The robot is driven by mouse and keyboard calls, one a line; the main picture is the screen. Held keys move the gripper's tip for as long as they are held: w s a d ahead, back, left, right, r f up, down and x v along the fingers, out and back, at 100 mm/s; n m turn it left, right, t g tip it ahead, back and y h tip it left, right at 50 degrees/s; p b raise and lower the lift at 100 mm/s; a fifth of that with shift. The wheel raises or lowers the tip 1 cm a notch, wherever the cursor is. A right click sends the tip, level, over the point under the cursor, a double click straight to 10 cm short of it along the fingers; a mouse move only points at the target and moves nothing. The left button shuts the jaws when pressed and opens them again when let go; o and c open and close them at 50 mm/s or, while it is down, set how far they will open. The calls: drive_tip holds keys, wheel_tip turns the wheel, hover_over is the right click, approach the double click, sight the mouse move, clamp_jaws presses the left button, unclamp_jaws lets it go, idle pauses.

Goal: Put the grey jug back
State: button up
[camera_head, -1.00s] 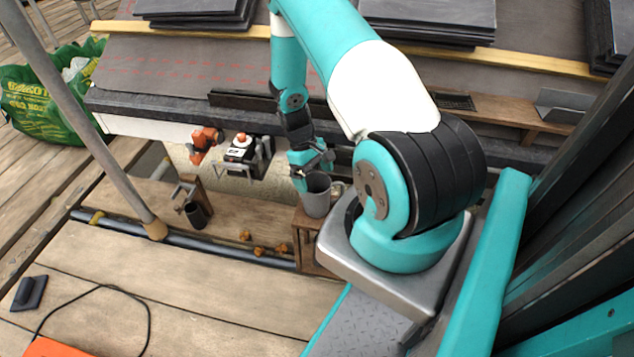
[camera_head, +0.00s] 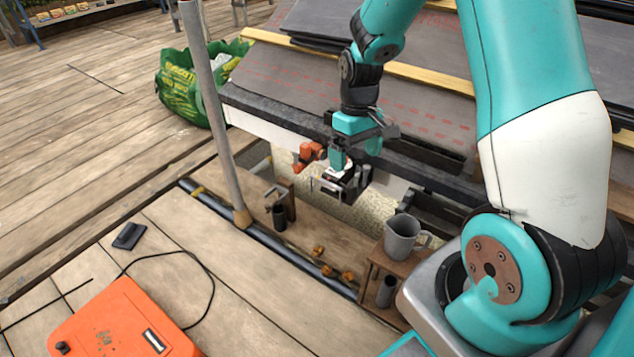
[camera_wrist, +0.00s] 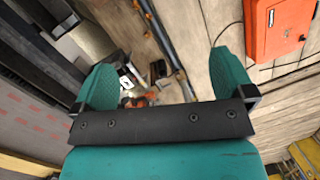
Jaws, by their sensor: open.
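The grey jug (camera_head: 402,238) stands upright on a small wooden crate (camera_head: 384,272) at the lower right of the head view, beside my arm's base. Its handle points right. My gripper (camera_head: 352,150) is to the upper left of the jug, apart from it, in front of the roof edge. In the wrist view my gripper (camera_wrist: 166,78) shows two teal fingers spread wide with nothing between them. I cannot make out the jug in the wrist view.
A dark cup (camera_head: 279,217) stands on the plank left of the crate. Several orange-brown pieces (camera_head: 328,270) lie nearby. An orange case (camera_head: 122,322) lies at lower left. A metal pole (camera_head: 212,110) rises at left.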

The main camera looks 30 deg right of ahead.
drive_tip(key=s+a+r+n+t+y, duration=0.15)
drive_tip(key=s+a+r, duration=0.25)
drive_tip(key=a+r, duration=0.6)
drive_tip(key=s+a+r+n+y, duration=0.1)
drive_tip(key=s+a+r+n, duration=0.3)
drive_tip(key=s+a+r, duration=0.3)
drive_tip(key=s+a, duration=0.5)
drive_tip(key=s, duration=0.2)
drive_tip(key=shift+s+y, duration=0.35)
drive_tip(key=shift+t, duration=0.25)
drive_tip(key=shift+c, duration=0.2)
